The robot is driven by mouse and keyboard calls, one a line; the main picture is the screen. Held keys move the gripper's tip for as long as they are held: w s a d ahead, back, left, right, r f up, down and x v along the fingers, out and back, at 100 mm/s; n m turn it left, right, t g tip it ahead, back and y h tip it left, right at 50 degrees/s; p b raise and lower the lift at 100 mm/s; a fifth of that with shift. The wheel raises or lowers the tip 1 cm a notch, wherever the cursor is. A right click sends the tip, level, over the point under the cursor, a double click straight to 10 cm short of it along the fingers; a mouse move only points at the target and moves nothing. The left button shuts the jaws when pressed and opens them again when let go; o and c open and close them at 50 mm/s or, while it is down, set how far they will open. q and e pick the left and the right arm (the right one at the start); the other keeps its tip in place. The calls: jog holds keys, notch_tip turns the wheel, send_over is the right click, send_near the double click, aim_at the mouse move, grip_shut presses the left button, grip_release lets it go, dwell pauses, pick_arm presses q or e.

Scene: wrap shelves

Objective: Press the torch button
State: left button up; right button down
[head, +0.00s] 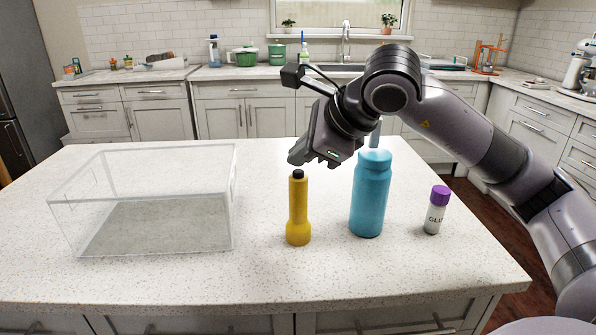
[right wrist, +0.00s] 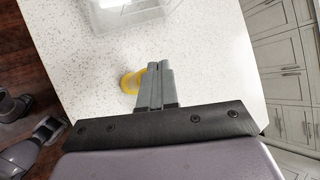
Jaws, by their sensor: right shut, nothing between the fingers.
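A yellow torch (head: 298,212) stands upright on the white island counter, with a black button or cap (head: 298,174) at its top end. My right gripper (head: 305,165) is above the torch, with its fingers pointing down by the torch's top. In the right wrist view the right gripper's fingers (right wrist: 157,85) are shut together and empty. The yellow torch (right wrist: 131,80) shows just beside and partly behind them there. Whether the fingertips touch the torch's top cannot be told.
A blue bottle (head: 370,195) stands close to the right of the torch. A glue bottle with a purple cap (head: 436,210) is farther right. A clear open box (head: 233,215) stands at the left. The counter in front of the torch is clear.

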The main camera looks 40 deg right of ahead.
jog(key=shift+r, duration=0.1)
notch_tip(320, 180, up, 6)
jog(key=p, duration=0.4)
dwell(0.7)
